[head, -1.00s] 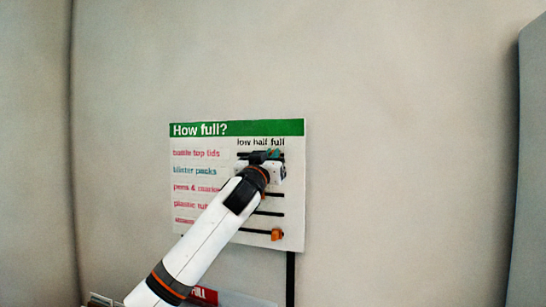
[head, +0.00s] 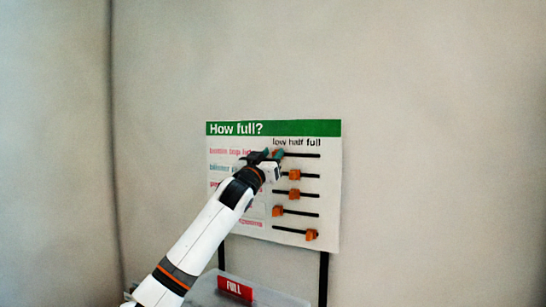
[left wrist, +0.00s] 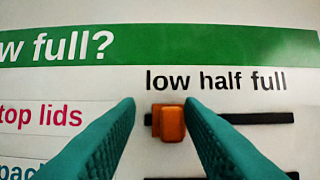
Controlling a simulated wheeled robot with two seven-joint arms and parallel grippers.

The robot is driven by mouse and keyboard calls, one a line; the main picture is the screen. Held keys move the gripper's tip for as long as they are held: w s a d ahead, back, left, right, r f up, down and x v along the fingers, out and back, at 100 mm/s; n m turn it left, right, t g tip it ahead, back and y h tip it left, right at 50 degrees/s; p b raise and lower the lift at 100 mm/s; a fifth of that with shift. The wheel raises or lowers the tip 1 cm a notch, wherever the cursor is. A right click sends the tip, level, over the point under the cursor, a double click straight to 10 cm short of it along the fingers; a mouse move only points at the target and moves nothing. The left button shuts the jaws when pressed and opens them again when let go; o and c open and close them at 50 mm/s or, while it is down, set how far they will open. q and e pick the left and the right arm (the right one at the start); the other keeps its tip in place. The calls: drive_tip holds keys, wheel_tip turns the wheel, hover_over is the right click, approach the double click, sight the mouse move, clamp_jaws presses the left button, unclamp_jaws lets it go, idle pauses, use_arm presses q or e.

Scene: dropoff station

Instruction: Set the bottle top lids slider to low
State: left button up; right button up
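In the head view the gripper (head: 267,155) partly hides the row's label and knob. My right gripper is not in view.
Below are more slider rows with orange knobs, such as the second-row knob (head: 295,174) near half and the bottom knob (head: 312,235) near full. A clear bin with a red "FULL" label (head: 235,289) stands under the board. The wall around is bare.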

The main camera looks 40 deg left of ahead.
use_arm(q)
drive_tip(key=b+v, duration=0.6)
drive_tip(key=v, duration=0.6)
drive_tip(key=shift+b, duration=0.3)
drive_tip(key=shift+f, duration=0.1)
